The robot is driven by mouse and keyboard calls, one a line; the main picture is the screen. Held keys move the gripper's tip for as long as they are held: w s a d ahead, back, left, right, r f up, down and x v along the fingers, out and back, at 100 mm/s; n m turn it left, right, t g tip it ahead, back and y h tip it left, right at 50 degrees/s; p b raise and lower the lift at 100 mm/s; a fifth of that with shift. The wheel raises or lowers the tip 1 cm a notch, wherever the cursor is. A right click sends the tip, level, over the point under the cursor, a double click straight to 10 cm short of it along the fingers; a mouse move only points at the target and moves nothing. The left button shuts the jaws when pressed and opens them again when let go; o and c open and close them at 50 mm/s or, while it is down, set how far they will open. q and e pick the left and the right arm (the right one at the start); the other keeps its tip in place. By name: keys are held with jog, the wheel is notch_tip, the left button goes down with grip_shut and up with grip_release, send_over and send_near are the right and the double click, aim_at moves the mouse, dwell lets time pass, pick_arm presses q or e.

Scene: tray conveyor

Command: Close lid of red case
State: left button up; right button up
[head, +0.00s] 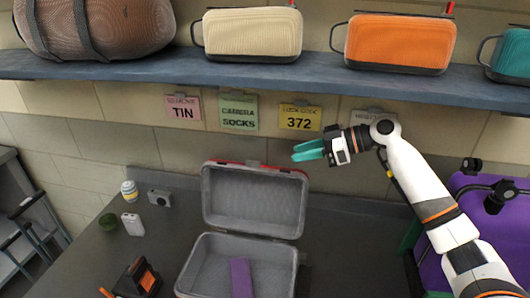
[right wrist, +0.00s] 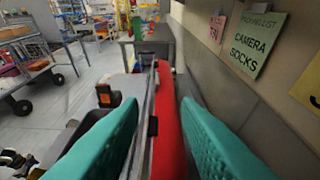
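The red case stands open on the dark counter. Its lid (head: 253,200) is raised, with grey lining facing me and a thin red edge on top. Its grey-lined base (head: 212,268) holds a purple block (head: 241,277). My right gripper (head: 308,150) has teal fingers pointing left, above and right of the lid's top edge. In the right wrist view its fingers (right wrist: 160,135) are apart and empty, with the lid's red outer side (right wrist: 166,110) showing in the gap beyond; I cannot tell whether they touch it. My left gripper is not in view.
A shelf (head: 250,68) with bags and cases runs above, with label cards (head: 300,117) below it. A striped item (head: 129,190), a camera (head: 159,198), a white box (head: 132,224) and a black-orange object (head: 139,278) stand left of the case.

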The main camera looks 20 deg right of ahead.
aim_at(263, 168)
jog(key=a, duration=0.1)
jog(key=w+a+p, duration=0.2)
jog(key=a, duration=0.1)
jog(key=shift+a+f, duration=0.1)
jog(key=shift+f, duration=0.3)
jog(key=p+x, duration=0.1)
jog(key=x, duration=0.1)
jog(key=p+x, duration=0.1)
jog(key=x, duration=0.2)
jog(key=shift+w+f+p, duration=0.35)
jog(key=shift+f, duration=0.05)
jog(key=shift+w+a+f, duration=0.2)
jog(key=shift+a+f, duration=0.05)
jog(key=shift+a, duration=0.2)
jog(key=shift+c, duration=1.1)
grip_shut()
